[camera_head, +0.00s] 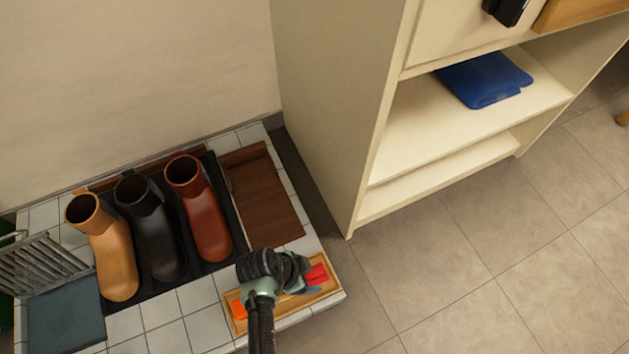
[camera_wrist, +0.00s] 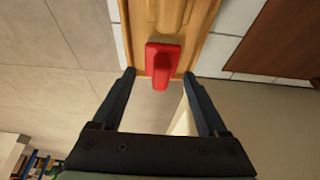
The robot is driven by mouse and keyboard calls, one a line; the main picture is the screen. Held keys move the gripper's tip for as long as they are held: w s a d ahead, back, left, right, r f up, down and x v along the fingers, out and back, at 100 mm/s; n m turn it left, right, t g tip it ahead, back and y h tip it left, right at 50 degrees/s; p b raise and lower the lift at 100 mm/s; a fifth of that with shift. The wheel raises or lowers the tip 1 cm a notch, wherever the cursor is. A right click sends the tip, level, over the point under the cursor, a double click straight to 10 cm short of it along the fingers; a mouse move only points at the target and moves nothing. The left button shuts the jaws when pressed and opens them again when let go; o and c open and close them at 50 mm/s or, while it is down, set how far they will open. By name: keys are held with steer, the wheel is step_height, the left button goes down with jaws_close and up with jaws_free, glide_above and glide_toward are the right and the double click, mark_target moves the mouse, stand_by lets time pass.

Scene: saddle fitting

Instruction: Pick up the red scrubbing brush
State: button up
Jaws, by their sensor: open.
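The red scrubbing brush (camera_wrist: 161,62) shows in the wrist view at the end of a shallow wooden tray (camera_wrist: 205,12). In the head view, part of the red brush (camera_head: 317,274) shows at the right end of the tray (camera_head: 327,290). My gripper (camera_wrist: 160,78) is open, its two dark fingers spread to either side of the brush in the picture. The fingertips reach about level with the brush's near part. I cannot tell how far above it they are. In the head view my arm covers the middle of the tray.
An orange item (camera_head: 239,310) lies at the tray's left end. Tan, black and brown boots (camera_head: 207,215) stand on a black mat behind. A cream shelf unit (camera_head: 340,120) with a folded blue cloth (camera_head: 484,78) stands right. Floor (camera_head: 440,290) is clear at right.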

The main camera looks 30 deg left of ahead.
mark_target(311, 274)
steer(key=b+x, duration=0.4)
steer(key=shift+w+f, duration=0.15)
steer(key=shift+f, duration=0.15)
steer(key=shift+r, duration=0.1)
steer(key=c, duration=1.2)
step_height(311, 274, up, 10)
steer(key=p, duration=0.8)
